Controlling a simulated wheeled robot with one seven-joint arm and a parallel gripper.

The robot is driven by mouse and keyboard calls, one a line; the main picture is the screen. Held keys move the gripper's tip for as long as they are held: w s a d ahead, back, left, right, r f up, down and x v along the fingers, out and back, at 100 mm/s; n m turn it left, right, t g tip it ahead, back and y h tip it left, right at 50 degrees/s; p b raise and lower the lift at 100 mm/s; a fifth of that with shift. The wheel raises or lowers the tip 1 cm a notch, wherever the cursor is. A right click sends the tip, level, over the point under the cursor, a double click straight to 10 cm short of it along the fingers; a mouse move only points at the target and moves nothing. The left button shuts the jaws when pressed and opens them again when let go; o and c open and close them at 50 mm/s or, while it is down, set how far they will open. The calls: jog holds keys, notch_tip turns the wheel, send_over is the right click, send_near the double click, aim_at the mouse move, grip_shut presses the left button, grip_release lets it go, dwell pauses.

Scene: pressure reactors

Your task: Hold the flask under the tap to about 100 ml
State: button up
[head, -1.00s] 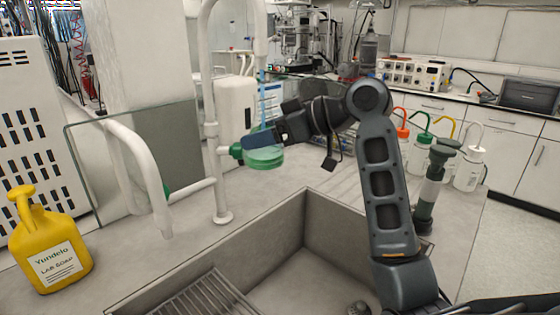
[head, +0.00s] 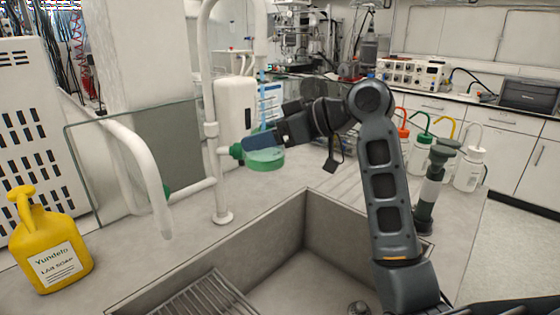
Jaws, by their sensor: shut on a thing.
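My gripper (head: 265,140) is shut on the flask (head: 265,158), a small greenish see-through vessel. It holds the flask above the counter, behind the far left edge of the sink. The dark fingers cover the flask's upper part. The tap (head: 261,45) is a white pipe that bends over and ends above the flask. A thin blue stream (head: 262,100) runs straight down from the tap toward the flask. Green shows low in the flask, but I cannot read its level or any marks.
A white tap post (head: 221,180) with a green fitting (head: 237,151) stands just left of the flask. The sink (head: 330,243) is in front. Yellow lab soap (head: 50,245) stands at left. Wash bottles (head: 470,158) stand at right, beyond my arm.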

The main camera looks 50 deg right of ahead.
jog(key=s+a+p, duration=0.1)
jog(key=s+a, duration=0.3)
jog(key=s, duration=0.4)
jog(key=shift+s+p, duration=0.2)
jog(key=shift+p, duration=0.1)
jog(key=shift+r, duration=0.1)
